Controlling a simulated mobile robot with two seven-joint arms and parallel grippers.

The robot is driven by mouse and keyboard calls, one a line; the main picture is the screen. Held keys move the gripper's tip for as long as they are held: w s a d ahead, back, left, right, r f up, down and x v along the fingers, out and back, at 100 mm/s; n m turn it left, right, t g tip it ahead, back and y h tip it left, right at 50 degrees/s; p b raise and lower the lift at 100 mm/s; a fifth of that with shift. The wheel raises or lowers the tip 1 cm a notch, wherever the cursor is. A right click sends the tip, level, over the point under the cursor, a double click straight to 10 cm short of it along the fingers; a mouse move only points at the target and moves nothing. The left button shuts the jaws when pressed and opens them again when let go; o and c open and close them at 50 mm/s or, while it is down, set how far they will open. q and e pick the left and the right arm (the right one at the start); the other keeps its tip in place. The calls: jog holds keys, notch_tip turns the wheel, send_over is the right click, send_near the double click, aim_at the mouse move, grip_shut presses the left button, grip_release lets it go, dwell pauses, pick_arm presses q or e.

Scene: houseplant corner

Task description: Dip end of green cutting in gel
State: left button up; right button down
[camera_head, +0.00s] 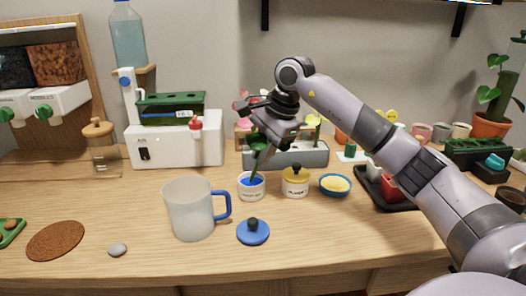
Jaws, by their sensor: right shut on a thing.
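The green cutting (256,163) hangs down from my right gripper (262,138), which is shut on it. Its lower end is at the mouth of a small white pot of blue gel (252,192) and overlaps the blue surface. I cannot tell how deep the end sits in the gel. A blue lid with a dark knob (253,234) lies on the table in front of the pot. My left gripper is out of view.
A frosted mug with a blue handle (190,210) stands left of the pot. A yellow-lidded jar (296,184) and a blue bowl of yellow powder (335,186) stand to the right. A grey planter (300,156) is behind. The front table is mostly clear.

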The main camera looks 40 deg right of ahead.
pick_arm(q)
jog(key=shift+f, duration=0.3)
pick_arm(e)
jog(key=shift+f, duration=0.15)
pick_arm(q)
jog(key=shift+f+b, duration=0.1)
jog(key=shift+b, duration=0.25)
pick_arm(e)
jog(key=shift+f, duration=0.5)
dwell(0.5)
notch_tip(320, 180, up, 2)
jog(key=shift+r+p, duration=0.1)
jog(key=shift+p, duration=1)
notch_tip(320, 180, up, 3)
jog(key=p, duration=0.3)
jog(key=shift+r, duration=0.2)
jog(key=shift+r+p, duration=0.75)
jog(key=shift+r, duration=0.05)
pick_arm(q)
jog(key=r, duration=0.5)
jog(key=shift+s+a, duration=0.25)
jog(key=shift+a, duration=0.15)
pick_arm(e)
jog(key=shift+f, duration=0.1)
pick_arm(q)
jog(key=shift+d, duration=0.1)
